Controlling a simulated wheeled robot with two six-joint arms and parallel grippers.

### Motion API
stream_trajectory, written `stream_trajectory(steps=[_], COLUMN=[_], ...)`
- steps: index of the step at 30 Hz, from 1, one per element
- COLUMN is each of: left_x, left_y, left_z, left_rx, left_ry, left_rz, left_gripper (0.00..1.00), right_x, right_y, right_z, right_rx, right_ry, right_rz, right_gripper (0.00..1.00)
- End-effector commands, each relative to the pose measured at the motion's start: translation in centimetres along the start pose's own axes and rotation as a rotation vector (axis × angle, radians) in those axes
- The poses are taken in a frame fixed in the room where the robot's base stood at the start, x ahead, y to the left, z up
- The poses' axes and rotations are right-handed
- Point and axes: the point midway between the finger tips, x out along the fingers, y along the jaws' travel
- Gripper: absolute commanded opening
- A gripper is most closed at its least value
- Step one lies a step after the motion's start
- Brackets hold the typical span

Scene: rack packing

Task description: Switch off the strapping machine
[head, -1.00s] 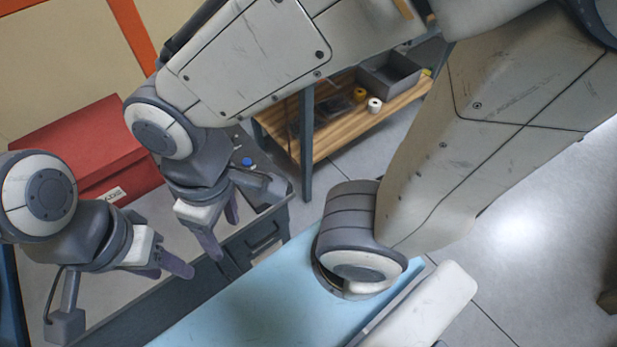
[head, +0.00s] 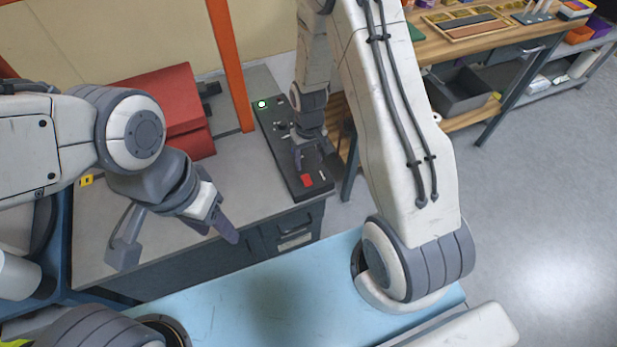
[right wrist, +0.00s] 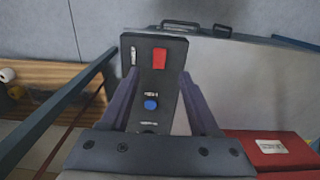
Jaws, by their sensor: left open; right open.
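The strapping machine shows as an orange arch (head: 231,66) over a grey table. A long dark control panel (head: 270,127) lies on the table beside the arch. It carries a lit green light (head: 262,104) at its far end and a red square (head: 306,181) at its near end. My right gripper (head: 312,158) is open and empty above the panel. In the right wrist view, the red square (right wrist: 159,58) lies beyond the fingertips and a blue button (right wrist: 151,104) shows between the fingers. My left gripper (head: 212,232) is open and empty over the table's front edge.
A red box (head: 170,105) stands on the table at the arch's left. A light blue surface (head: 265,290) lies in front. A wooden workbench (head: 435,48) with a grey bin (head: 462,92) stands at the back right. Open floor lies at the right.

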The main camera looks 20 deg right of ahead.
Motion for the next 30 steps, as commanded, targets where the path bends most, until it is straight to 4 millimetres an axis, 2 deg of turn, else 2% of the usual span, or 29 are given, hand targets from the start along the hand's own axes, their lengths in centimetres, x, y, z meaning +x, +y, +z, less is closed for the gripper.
stream_trajectory(steps=[5, 12, 18, 23, 30], left_x=[-0.1, -0.3, -0.5, -0.5, -0.5], left_y=[0.0, 0.0, 0.0, 0.0, 0.0], left_z=[0.0, 0.0, 0.0, 0.0, 0.0], left_rx=[0.000, 0.000, 0.000, 0.000, 0.000], left_ry=[0.000, 0.000, 0.000, 0.000, 0.000], left_rz=[0.000, 0.000, 0.000, 0.000, 0.000], left_gripper=[0.50, 0.50, 0.50, 0.50, 0.50], right_x=[2.4, 6.8, 9.4, 10.3, 10.3], right_y=[0.1, 0.0, 0.0, 0.0, 0.0], right_z=[0.1, 0.2, 0.1, 0.1, 0.1], right_rx=[0.001, 0.001, 0.001, 0.001, 0.001], right_ry=[-0.005, -0.005, -0.004, -0.002, -0.001], right_rz=[0.000, 0.000, 0.000, 0.000, 0.000], right_gripper=[0.62, 0.62, 0.62, 0.62, 0.62])
